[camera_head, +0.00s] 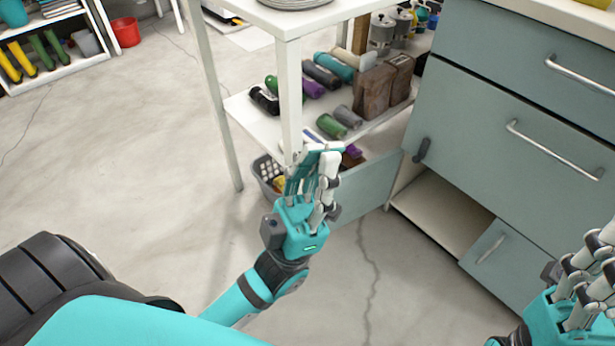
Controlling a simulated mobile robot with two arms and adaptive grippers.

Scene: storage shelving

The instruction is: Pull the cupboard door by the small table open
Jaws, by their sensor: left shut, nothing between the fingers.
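The cupboard door (365,188) is a grey-green panel low beside the small white table (289,90). It stands swung out from the cabinet, and the pale compartment (440,207) behind it shows open. My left gripper (318,156) is shut and empty, pointing up in front of the door's outer end and the table leg. It hides part of the door; I cannot tell whether it touches it. My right gripper (590,262) is at the right edge, partly cut off, in front of the cabinet; its finger state is unclear.
The table's lower shelf (262,125) holds spray cans and brown boxes. A grey basket (266,178) stands under it. The cabinet (490,120) has drawers with bar handles and another low door (500,262). A red bucket (126,32) stands at the back left. The left floor is clear.

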